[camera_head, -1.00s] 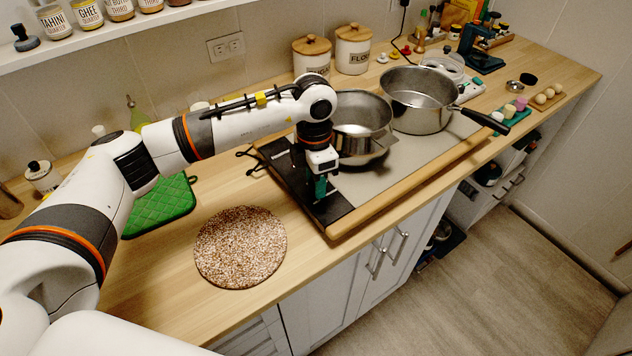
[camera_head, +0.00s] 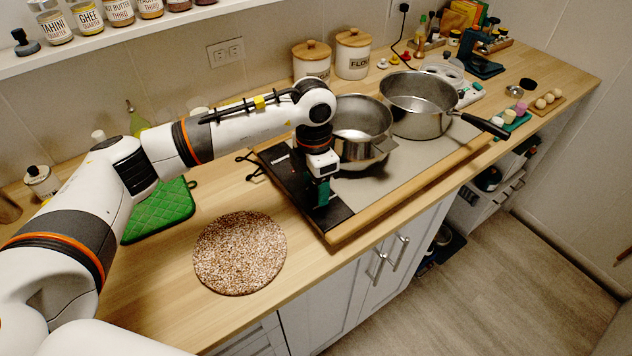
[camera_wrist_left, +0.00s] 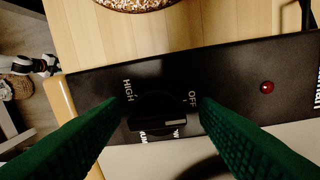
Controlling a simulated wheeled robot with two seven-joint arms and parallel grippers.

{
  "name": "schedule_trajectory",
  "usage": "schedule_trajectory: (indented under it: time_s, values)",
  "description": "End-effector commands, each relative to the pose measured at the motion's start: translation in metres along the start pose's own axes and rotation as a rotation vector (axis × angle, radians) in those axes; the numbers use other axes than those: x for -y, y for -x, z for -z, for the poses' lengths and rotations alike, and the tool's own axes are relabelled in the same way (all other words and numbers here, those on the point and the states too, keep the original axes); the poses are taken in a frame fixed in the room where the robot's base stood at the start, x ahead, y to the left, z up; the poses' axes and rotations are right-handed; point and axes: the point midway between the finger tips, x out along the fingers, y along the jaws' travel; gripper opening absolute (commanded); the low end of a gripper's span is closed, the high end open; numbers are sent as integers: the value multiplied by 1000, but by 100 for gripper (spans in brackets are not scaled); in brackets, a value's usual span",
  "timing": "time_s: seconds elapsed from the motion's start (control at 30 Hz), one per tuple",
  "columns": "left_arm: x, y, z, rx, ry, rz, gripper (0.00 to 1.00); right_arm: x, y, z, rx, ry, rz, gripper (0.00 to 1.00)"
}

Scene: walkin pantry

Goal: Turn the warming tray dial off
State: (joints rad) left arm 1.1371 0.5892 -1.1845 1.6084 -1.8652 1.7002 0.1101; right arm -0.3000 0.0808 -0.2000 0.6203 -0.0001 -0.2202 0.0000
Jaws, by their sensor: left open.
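The warming tray (camera_head: 410,165) lies on the counter with a black control panel (camera_head: 335,214) at its left end. In the left wrist view the panel (camera_wrist_left: 230,65) carries the words HIGH and OFF and a lit-looking red lamp (camera_wrist_left: 267,87). The black dial (camera_wrist_left: 157,108) sits between those words; its exact setting is hard to read. My left gripper (camera_head: 321,196) is over the panel, pointing down. In the left wrist view its green fingers (camera_wrist_left: 162,104) are open, one on each side of the dial; I cannot tell whether they touch it. My right gripper is not in view.
A steel pot (camera_head: 362,125) and a long-handled pan (camera_head: 415,105) stand on the tray, close to my left wrist. A round speckled mat (camera_head: 240,252) and a green quilted pad (camera_head: 160,210) lie to the left. Canisters (camera_head: 352,54) stand behind. Bare counter surrounds the mat.

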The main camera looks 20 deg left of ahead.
Motion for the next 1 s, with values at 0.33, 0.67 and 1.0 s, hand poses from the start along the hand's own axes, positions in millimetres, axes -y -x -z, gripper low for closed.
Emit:
schedule_trajectory:
  time_s: [0.33, 0.67, 1.0]
  values:
    - [1, 33, 1, -4, -2, 3, 55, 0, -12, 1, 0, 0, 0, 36]
    - [1, 99, 1, -2, 0, 2, 55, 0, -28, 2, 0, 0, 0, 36]
    - [0, 120, 0, 0, 0, 0, 55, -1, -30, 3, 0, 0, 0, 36]
